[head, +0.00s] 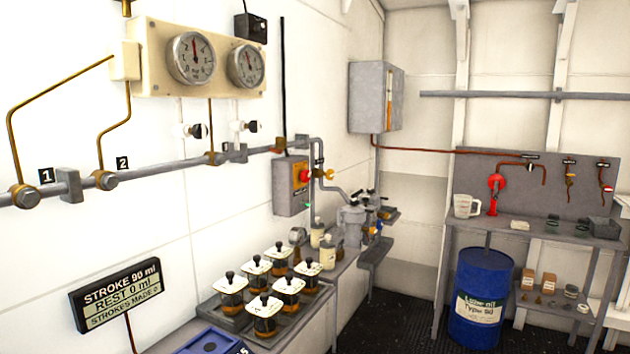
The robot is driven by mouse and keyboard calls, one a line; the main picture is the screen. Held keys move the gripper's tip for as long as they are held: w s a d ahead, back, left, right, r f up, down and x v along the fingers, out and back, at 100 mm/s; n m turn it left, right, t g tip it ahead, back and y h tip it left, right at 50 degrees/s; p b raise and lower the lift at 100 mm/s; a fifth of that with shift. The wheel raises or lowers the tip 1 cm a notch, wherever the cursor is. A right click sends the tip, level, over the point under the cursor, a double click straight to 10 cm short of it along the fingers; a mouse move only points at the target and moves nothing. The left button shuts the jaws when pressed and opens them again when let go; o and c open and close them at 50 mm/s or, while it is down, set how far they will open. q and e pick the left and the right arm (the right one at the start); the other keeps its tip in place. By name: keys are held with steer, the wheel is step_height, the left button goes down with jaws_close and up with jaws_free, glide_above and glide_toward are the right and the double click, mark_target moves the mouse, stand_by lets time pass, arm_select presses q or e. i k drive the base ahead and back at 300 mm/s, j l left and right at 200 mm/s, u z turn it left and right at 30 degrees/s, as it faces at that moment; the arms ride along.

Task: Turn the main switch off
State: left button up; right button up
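A grey switch box (288,188) is mounted on the left white wall, below the grey pipe. Its front carries a yellow plate (297,169) with a red knob (304,175), which looks like the main switch. The box is seen at an angle, and the knob's position and the small label below it are too small to read. A small green spot shows near the box's lower right edge. Neither of my grippers is in view, and nothing touches the box.
Several jars with white lids (264,306) stand on a bench below the box. Two gauges (191,58) and a stroke display (117,293) are on the left wall. A grey cabinet (376,97) hangs in the corner. A blue drum (481,297) stands under the right workbench (530,228).

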mark_target(305, 175)
steer(key=u, duration=0.2)
steer(key=i+l+u, duration=0.15)
steer(key=i+u, duration=0.15)
steer(key=u, duration=0.15)
steer(key=i+l+u, duration=0.25)
steer(key=u, duration=0.15)
steer(key=i, duration=0.05)
